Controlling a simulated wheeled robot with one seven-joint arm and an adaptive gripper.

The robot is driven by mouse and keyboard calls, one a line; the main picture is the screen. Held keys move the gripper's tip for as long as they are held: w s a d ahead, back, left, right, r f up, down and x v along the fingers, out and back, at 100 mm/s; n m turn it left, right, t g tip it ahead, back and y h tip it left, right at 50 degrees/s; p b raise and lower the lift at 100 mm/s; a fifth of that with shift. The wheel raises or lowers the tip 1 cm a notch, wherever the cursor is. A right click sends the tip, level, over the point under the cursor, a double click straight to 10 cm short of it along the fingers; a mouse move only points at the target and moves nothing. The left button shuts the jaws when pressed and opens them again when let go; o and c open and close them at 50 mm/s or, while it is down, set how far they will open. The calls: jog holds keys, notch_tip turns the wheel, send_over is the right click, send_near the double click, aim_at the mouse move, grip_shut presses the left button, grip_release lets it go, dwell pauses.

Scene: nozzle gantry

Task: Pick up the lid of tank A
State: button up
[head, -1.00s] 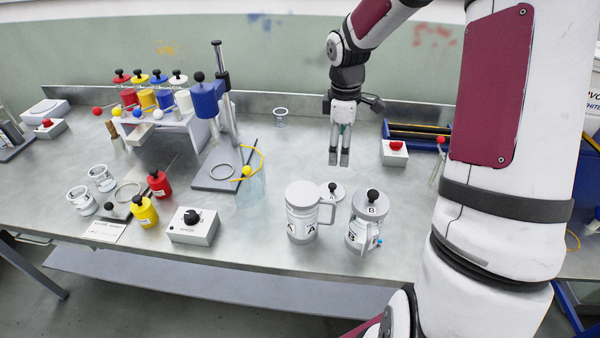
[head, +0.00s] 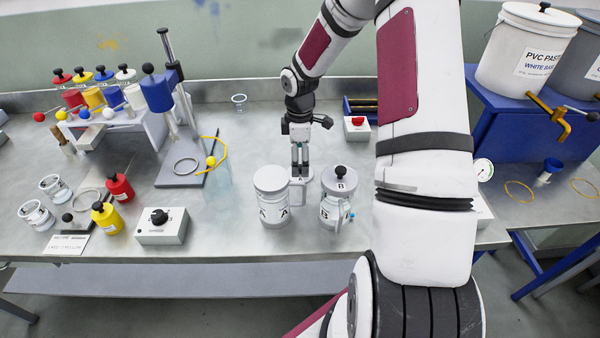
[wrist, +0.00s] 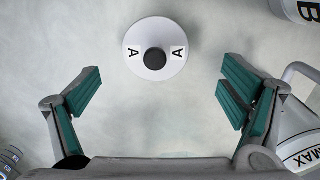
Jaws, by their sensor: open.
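The lid of tank A is a round white disc with a black knob and two "A" labels. It lies on the bench at the top middle of the wrist view (wrist: 155,72). In the head view it is mostly hidden behind tank A's handle and my gripper. My gripper (head: 300,170) is open and empty above the bench by the lid. In the wrist view its teal-padded fingers (wrist: 160,82) are spread wide, with the lid centred ahead of the gap. Tank A (head: 270,205), a white jug with a handle, stands upright just left of the gripper.
Tank B (head: 337,205), with a black-knobbed lid on, stands close to the right. A grey box with a black knob (head: 162,227), yellow and red bottles, a ring stand and a red-button box (head: 357,131) are farther off. The bench behind tank A is mostly clear.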

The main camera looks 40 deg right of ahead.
aim_at(300, 167)
jog(key=shift+w+d+f, duration=0.1)
jog(key=shift+f, duration=1.05)
jog(key=shift+w+d+f, duration=0.1)
jog(key=shift+f, duration=1.05)
jog(key=shift+s, duration=0.1)
jog(key=c, duration=2.1)
grip_shut()
